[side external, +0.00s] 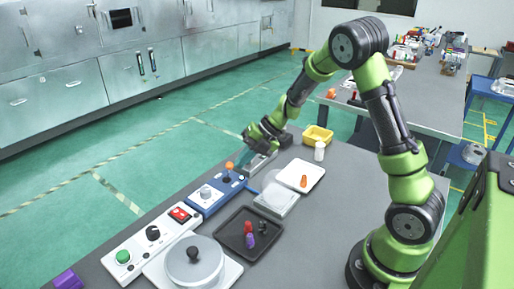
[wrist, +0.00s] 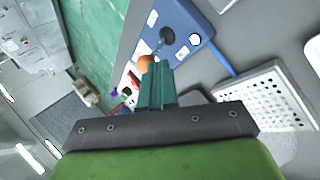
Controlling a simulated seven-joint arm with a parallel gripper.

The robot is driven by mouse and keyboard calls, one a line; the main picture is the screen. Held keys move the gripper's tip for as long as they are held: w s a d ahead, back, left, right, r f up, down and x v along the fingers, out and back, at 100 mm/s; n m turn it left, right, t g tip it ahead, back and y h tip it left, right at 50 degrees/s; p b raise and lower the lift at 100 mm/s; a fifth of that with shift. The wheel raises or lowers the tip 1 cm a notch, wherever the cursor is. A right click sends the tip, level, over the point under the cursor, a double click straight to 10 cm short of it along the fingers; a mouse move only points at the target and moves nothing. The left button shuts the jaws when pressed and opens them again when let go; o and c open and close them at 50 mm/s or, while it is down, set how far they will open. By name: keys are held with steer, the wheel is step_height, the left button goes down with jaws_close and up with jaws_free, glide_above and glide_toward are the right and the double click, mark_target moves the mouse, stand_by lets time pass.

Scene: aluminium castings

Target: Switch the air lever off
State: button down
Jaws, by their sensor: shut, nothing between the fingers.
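The air lever (side external: 229,167) has an orange ball knob and stands on the far end of a blue box (side external: 216,195). In the wrist view the orange knob (wrist: 147,62) shows just beyond my fingertips, with its thin metal stem leaning from a dark round socket on the blue box (wrist: 190,50). My gripper (side external: 243,165) is low over the table beside the lever; its teal fingers (wrist: 157,68) are shut with nothing between them. The fingertips look very close to the knob, partly overlapping it in view; I cannot tell whether they touch.
A white control box (side external: 135,253) with green, black and red controls stands in line with the blue box. A round lidded pot (side external: 192,262), a black tray (side external: 238,240) with small pegs, a white tray (side external: 301,175), a yellow bin (side external: 317,136) and a white bottle (side external: 319,152) are nearby.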

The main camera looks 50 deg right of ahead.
steer(key=shift+w+r+g, duration=0.2)
steer(key=shift+w+g, duration=0.1)
steer(key=shift+w, duration=0.05)
steer(key=shift+w+r, duration=0.2)
steer(key=shift+w, duration=0.65)
steer(key=shift+w+r, duration=0.2)
steer(key=shift+w, duration=0.65)
steer(key=shift+r, duration=0.15)
steer(key=shift+r, duration=0.65)
steer(key=shift+s, duration=0.1)
steer(key=s+d+r, duration=0.1)
steer(key=d+r, duration=0.6)
steer(key=r, duration=0.3)
steer(key=shift+s+r, duration=0.3)
steer(key=shift+r, duration=0.1)
